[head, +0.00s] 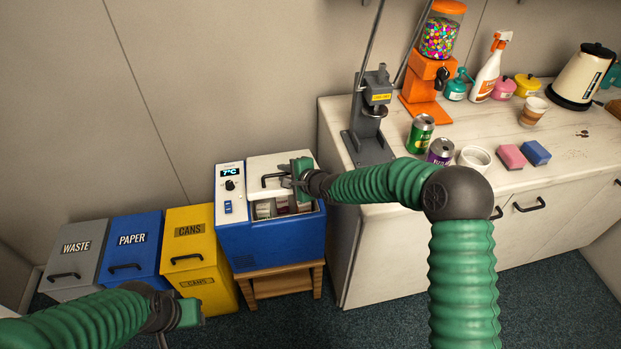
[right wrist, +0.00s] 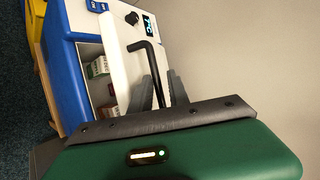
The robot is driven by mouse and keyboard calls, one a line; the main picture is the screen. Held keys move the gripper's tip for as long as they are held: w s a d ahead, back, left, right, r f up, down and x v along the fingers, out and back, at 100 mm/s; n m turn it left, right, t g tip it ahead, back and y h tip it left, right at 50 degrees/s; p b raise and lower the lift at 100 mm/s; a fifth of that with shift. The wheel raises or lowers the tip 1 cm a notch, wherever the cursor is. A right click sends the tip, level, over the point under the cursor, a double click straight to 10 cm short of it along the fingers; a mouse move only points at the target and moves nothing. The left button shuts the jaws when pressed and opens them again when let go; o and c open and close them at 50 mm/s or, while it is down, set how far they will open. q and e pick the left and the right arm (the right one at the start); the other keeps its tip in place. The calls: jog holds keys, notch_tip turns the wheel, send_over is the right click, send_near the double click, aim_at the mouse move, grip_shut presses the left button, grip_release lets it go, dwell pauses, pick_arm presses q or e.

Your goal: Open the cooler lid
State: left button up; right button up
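The cooler (head: 265,240) is a blue box with a white control panel showing 7°C, on a wooden stand. Its white lid (head: 282,163) is partly raised. Small cartons show inside through the gap in front, and also in the right wrist view (right wrist: 97,67). The black lid handle (head: 270,178) also shows in the right wrist view (right wrist: 150,62). There its bar runs between the dark fingers of my right gripper (right wrist: 163,92), which look closed around it. My left gripper (head: 188,313) is low at the left, in front of the bins; its fingers are mostly hidden.
Grey waste (head: 72,250), blue paper (head: 133,240) and yellow cans (head: 188,235) bins stand left of the cooler. A counter (head: 440,215) stands on the right with cans, a cup, sponges, a candy dispenser (head: 430,65) and a kettle (head: 583,75). A wall rises behind the cooler.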

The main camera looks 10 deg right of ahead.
jog(key=p+v, duration=1.2)
jog(key=v, duration=0.5)
jog(key=shift+s+f+p, duration=0.15)
jog(key=shift+s+p, duration=0.05)
jog(key=shift+p, duration=0.15)
jog(key=shift+p, duration=0.3)
dwell(0.4)
